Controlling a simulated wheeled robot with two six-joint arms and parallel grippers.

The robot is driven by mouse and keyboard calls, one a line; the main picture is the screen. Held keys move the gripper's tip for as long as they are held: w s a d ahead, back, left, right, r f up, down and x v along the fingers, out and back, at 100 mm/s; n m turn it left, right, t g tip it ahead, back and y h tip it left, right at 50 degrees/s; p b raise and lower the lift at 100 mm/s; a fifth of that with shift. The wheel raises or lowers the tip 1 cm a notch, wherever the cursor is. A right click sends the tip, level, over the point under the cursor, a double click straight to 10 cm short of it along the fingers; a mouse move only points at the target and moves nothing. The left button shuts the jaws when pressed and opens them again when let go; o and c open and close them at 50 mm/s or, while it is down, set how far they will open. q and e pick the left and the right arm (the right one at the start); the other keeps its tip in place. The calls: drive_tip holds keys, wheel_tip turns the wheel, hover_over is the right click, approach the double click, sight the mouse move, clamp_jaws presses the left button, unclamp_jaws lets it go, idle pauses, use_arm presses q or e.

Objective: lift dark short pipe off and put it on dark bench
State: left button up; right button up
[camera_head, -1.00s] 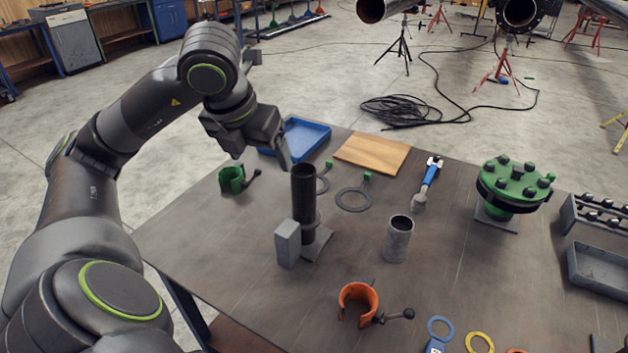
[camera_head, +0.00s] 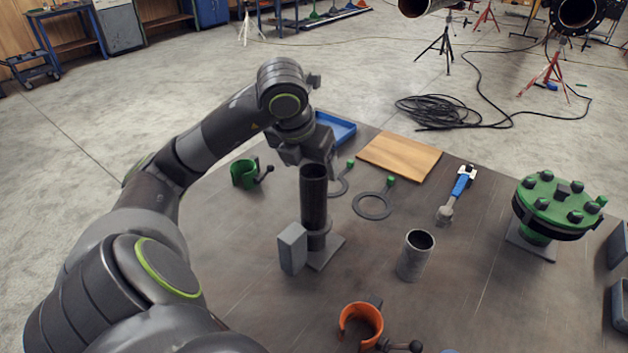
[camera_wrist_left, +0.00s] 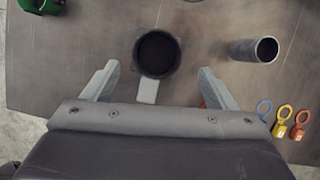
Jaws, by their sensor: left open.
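The dark short pipe (camera_head: 313,200) stands upright in a grey stand with a flat base (camera_head: 326,252) and a grey block (camera_head: 292,248) beside it. My left gripper (camera_head: 320,160) is at the pipe's top end, just behind or above it. In the left wrist view the pipe's round open mouth (camera_wrist_left: 157,54) shows between and a little beyond the two spread fingers (camera_wrist_left: 159,84), which touch nothing visible. The dark bench (camera_head: 240,250) is the table top under these things. My right gripper does not show.
A grey pipe piece (camera_head: 415,255) stands right of the stand. An orange clamp (camera_head: 360,325) lies in front, a green clamp (camera_head: 245,173) at back left. A green flange (camera_head: 557,208) stands at right.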

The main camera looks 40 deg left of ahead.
sight(313, 171)
use_arm(q)
drive_tip(key=shift+x, duration=0.75)
drive_tip(key=shift+w+f+b, duration=0.1)
drive_tip(key=shift+f+b, duration=0.15)
drive_tip(key=shift+b, duration=0.1)
drive_tip(key=b+x, duration=0.2)
drive_tip(key=x, duration=0.1)
drive_tip(key=b+x, duration=0.1)
drive_tip(key=x, duration=0.1)
drive_tip(key=shift+w+a+r+b, duration=0.2)
drive_tip(key=shift+w+a+b, duration=0.1)
drive_tip(key=shift+b, duration=0.05)
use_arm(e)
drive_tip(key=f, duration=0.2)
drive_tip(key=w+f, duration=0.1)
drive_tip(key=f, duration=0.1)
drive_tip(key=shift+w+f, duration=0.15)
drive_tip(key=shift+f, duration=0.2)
use_arm(q)
drive_tip(key=c, duration=1.3)
drive_tip(key=shift+r, duration=0.2)
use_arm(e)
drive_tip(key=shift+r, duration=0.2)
